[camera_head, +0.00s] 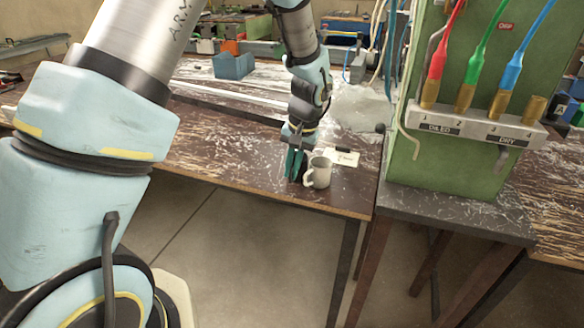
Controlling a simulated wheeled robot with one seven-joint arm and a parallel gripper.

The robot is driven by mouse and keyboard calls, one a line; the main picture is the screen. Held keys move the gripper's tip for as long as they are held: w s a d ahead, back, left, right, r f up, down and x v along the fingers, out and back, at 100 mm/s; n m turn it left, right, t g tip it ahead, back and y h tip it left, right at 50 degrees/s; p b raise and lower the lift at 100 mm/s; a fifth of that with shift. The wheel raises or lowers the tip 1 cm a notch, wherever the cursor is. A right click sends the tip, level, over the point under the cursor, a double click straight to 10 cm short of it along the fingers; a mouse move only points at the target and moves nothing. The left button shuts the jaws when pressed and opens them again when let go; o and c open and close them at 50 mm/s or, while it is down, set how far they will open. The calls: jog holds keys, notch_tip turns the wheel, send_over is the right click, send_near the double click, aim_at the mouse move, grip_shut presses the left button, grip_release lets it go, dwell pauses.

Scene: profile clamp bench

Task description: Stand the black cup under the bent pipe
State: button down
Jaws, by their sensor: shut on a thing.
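My gripper (295,166) is low over the front part of the wooden bench, its teal fingers pointing down. It is shut on a dark thing, which looks like the black cup (302,165); the fingers and a mug hide most of it. I cannot tell whether its base touches the bench. The spot below the pipe's end is at the dark ledge under the cabinet.
A grey-white mug (318,173) stands just right of my gripper, very close. A white card (343,157) lies behind it. The green cabinet (450,150) carries red, green and blue hoses in brass fittings. The bench (225,155) left of my gripper is mostly clear.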

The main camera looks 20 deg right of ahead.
jog(key=shift+f, duration=0.2)
jog(key=c, duration=1)
grip_release()
jog(key=shift+r, duration=0.1)
notch_tip(320, 180, up, 12)
jog(key=s+d+b, duration=0.1)
jog(key=d+b, duration=0.1)
jog(key=b, duration=0.1)
jog(key=w+a+f+n+h, duration=0.1)
jog(key=a+n, duration=0.1)
jog(key=a, duration=0.6)
jog(key=w+a+f+n, duration=0.1)
jog(key=w+a, duration=0.1)
jog(key=a, duration=0.7)
jog(key=shift+s+a+f+n+h, duration=0.25)
jog(key=shift+s+a+n, duration=0.6)
jog(key=shift+a, duration=1.95)
jog(key=shift+s+a+f+n+h, duration=0.1)
jog(key=shift+s+a+f+n, duration=0.4)
jog(key=shift+s+a, duration=1.5)
jog(key=shift+s+a+f+n+h, duration=0.25)
jog(key=shift+a+n, duration=0.4)
jog(key=shift+a, duration=2.95)
